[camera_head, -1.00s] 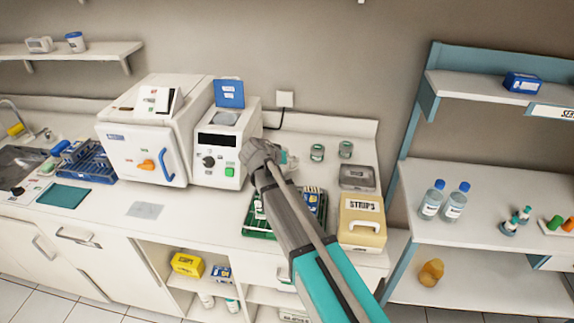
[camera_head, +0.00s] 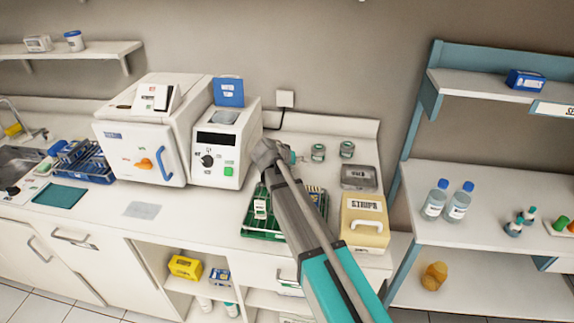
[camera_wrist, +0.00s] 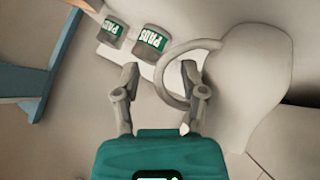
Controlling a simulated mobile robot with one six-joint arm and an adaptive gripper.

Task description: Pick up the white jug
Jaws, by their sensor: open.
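The white jug (camera_wrist: 252,75) fills the right part of the wrist view. Its curved handle (camera_wrist: 163,74) loops out to the left, and the loop's outer side shows between my gripper's two fingers. My gripper (camera_wrist: 160,72) is open; the right finger overlaps the handle loop and the left finger is outside it. I cannot tell whether either finger touches the handle. In the head view my gripper (camera_head: 286,154) is over the counter right of the white machine, and the arm hides the jug there.
Two jars with green labels (camera_wrist: 150,43) (camera_wrist: 110,31) stand close beyond the fingers. A white machine (camera_head: 222,145) is left of the gripper. A green rack (camera_head: 262,221), a grey box (camera_head: 359,177) and a cream case (camera_head: 364,222) are near the arm. The counter's left middle is mostly clear.

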